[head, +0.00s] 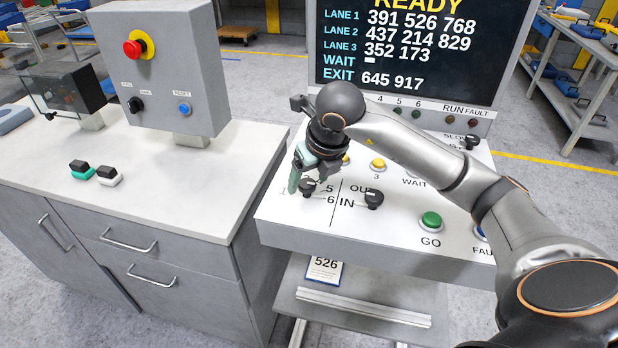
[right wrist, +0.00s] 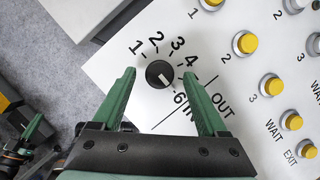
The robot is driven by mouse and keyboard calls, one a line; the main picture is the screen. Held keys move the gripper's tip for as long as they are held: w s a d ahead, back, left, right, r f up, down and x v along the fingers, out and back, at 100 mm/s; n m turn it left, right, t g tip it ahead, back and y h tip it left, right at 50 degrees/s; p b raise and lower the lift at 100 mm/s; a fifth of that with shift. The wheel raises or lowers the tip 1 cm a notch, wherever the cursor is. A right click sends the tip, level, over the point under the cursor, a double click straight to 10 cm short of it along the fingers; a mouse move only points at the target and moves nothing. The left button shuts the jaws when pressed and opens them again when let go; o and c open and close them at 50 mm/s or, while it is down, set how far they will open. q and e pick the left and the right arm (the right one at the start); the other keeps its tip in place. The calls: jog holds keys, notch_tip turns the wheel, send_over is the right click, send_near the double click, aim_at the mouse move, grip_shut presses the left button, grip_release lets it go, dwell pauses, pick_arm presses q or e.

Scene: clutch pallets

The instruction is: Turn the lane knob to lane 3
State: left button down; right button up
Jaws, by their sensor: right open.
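The lane knob (right wrist: 159,74) is a round black dial with a white mark, ringed by printed lane numbers. The mark lies toward its lower right, on the 5–6 side, not at 3. In the head view the lane knob (head: 308,187) sits at the console's left, partly hidden by my gripper. My right gripper (right wrist: 160,85) is open, its green fingers on either side of the knob; contact is not clear. It also shows in the head view (head: 299,176). What looks like my left gripper (right wrist: 32,130) is at the lower left of the wrist view.
An OUT/IN knob (head: 374,199) is close to the right of the lane knob. A yellow button (head: 377,165) and the green GO button (head: 431,221) are further over. The display (head: 420,50) stands behind. A grey control box (head: 165,65) stands on the left cabinet.

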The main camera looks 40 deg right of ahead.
jog(key=shift+w+f, duration=0.1)
jog(key=shift+f, duration=0.15)
grip_shut()
dwell(0.5)
